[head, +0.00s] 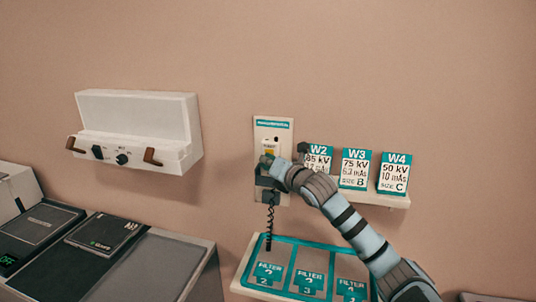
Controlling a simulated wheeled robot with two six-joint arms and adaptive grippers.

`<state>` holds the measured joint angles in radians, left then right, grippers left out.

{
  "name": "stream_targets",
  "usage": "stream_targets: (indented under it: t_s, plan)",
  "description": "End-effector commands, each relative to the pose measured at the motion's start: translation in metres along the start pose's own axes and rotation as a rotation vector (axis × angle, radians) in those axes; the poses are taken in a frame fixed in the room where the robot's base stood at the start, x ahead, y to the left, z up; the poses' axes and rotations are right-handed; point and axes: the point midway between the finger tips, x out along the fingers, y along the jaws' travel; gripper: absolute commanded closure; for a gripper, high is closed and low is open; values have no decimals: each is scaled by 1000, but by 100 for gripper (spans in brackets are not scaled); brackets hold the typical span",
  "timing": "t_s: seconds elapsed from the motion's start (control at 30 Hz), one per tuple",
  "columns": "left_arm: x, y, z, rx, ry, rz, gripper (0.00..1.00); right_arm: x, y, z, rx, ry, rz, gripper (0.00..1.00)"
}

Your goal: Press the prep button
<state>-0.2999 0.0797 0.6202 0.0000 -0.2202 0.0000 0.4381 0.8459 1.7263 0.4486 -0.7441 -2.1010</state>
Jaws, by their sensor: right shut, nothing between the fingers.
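A pale wall plate (285,137) with a teal label strip is mounted on the wall near the middle of the head view. My right gripper (266,165) is shut and empty, right in front of the switch's lower part. It covers much of the switch. I cannot make out the prep button, nor whether the fingertips touch the switch. My left gripper is not in view.
A shelf (399,201) with W2, W3 and W4 cards is right of the plate, partly behind my right arm. A filter tray (245,268) lies below. A white wall box (140,115) with knobs is at left, above a dark-topped console (150,270).

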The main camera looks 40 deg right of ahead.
Motion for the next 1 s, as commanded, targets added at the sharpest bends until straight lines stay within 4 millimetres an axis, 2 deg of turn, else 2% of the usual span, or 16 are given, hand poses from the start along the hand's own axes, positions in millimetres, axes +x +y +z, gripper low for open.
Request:
stream_targets:
  t_s: [1.0]
  plan:
    - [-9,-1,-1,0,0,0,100,-14,10,-11,-1,1,0,100]
